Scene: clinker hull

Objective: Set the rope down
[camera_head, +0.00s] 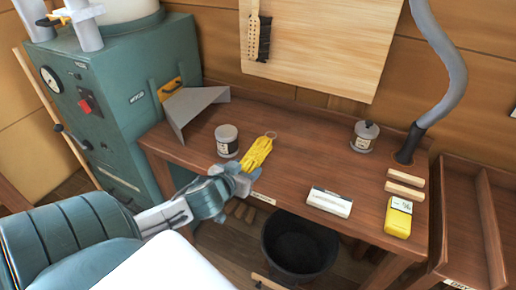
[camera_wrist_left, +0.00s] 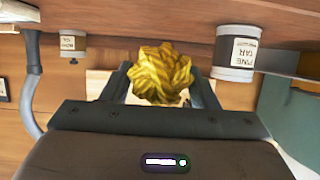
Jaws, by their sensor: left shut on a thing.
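The yellow rope (camera_head: 257,153) is a bundled hank at the front middle of the wooden bench (camera_head: 300,165). My left gripper (camera_head: 247,171) is at the bench's front edge, shut on the near end of the rope. In the left wrist view the rope (camera_wrist_left: 162,73) fills the gap between the two fingers of the gripper (camera_wrist_left: 160,88). I cannot tell whether the rope touches the bench top. My right gripper is not in view.
A pine tar tin (camera_head: 227,140) stands just left of the rope. A grey bent sheet (camera_head: 190,112) is behind it. A lidded jar (camera_head: 364,136), a white box (camera_head: 329,202) and a yellow box (camera_head: 398,216) are to the right. A black bucket (camera_head: 300,245) stands below the front edge.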

